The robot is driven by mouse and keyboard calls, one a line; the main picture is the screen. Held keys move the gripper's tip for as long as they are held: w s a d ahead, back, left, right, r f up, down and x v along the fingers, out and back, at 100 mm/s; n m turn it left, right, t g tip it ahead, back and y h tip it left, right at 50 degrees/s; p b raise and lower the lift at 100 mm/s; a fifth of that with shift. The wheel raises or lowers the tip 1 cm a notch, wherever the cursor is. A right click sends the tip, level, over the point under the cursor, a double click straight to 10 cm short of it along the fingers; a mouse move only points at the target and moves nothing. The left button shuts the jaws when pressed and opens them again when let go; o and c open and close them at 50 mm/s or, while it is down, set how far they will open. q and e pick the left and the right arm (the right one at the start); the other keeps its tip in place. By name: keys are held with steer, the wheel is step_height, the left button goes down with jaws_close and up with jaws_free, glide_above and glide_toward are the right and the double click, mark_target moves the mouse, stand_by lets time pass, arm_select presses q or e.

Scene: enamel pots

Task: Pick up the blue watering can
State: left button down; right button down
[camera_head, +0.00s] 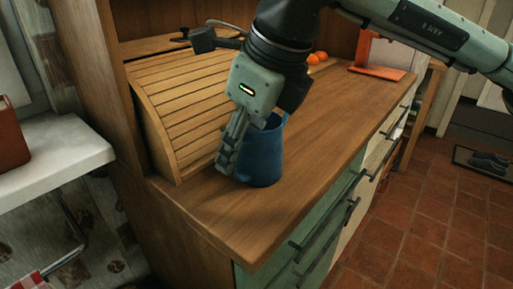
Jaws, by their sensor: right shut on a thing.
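The blue watering can (263,158) stands upright on the wooden countertop (215,205), in front of the slatted bread box. My right gripper (230,160) reaches down onto it from above and is shut on it. One finger shows along the can's left side. The gripper body hides the upper part of the can, and its far side cannot be seen. My left gripper is not in the view.
A slatted wooden bread box (185,105) stands close on the left. Oranges (318,57) and an orange-red stand (375,70) are farther back. The counter's right side is clear. A white table (50,160) is at far left.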

steer(key=shift+r, duration=0.25)
